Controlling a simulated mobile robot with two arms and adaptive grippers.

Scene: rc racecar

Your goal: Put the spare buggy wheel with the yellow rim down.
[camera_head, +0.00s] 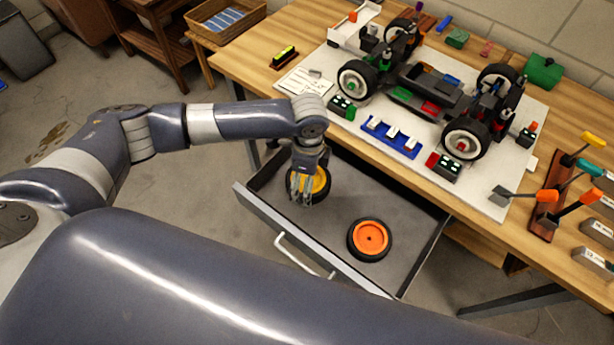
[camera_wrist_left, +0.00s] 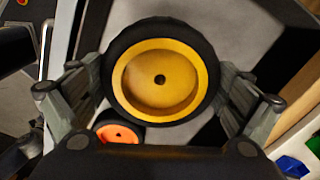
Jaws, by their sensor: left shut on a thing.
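The spare wheel with the yellow rim (camera_head: 321,182) has a black tyre and is in my left gripper (camera_head: 308,192), over the left part of the open drawer. In the left wrist view the yellow-rimmed wheel (camera_wrist_left: 160,80) sits between the two fingers, which press on opposite sides of its tyre. I cannot tell whether the wheel touches the drawer floor. A second wheel with an orange rim (camera_head: 370,239) lies flat in the drawer (camera_head: 405,205), to the right of my gripper. It also shows in the left wrist view (camera_wrist_left: 118,133), partly hidden. My right gripper is not in view.
The wooden workbench (camera_head: 260,58) stands behind the drawer. A buggy chassis (camera_head: 425,90) with white-rimmed wheels sits there on a pale mat, among small parts. Screwdrivers stand in a rack (camera_head: 548,205) at right. The drawer's back right floor is bare.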

